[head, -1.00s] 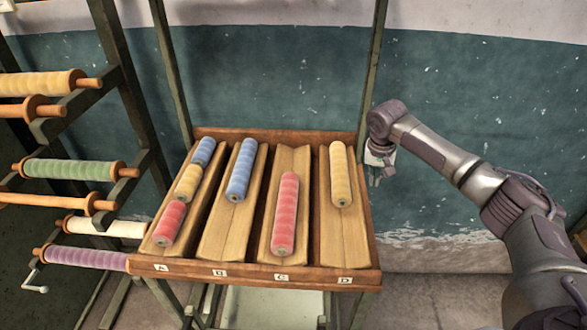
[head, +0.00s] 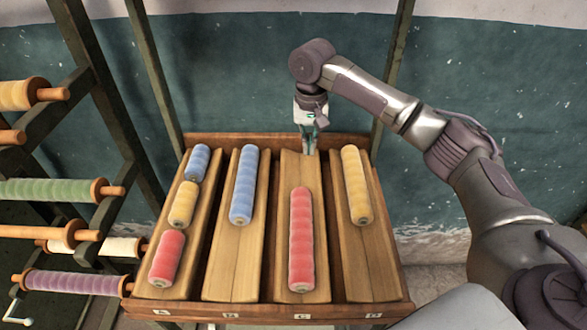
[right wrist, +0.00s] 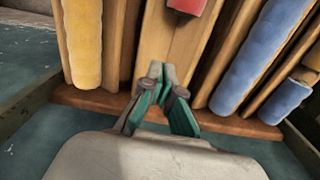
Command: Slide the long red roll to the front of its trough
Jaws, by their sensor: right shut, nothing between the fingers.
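The long red roll (head: 301,240) lies lengthwise in trough C (head: 293,168), in the front part of it, with bare wood behind. Its end (right wrist: 187,6) shows at the top of the right wrist view. My right gripper (head: 308,150) is over the back end of that trough, behind the roll and apart from it. Its fingertips (right wrist: 156,68) are together with nothing between them, pointing along the trough toward the roll. My left gripper is in no view.
Trough D (head: 365,265) on the right holds a yellow roll (head: 355,185). Trough B holds a blue roll (head: 243,185). Trough A holds a short blue, a yellow (head: 183,203) and a short red roll (head: 167,257). A spool rack (head: 75,130) stands at the left, a wall behind.

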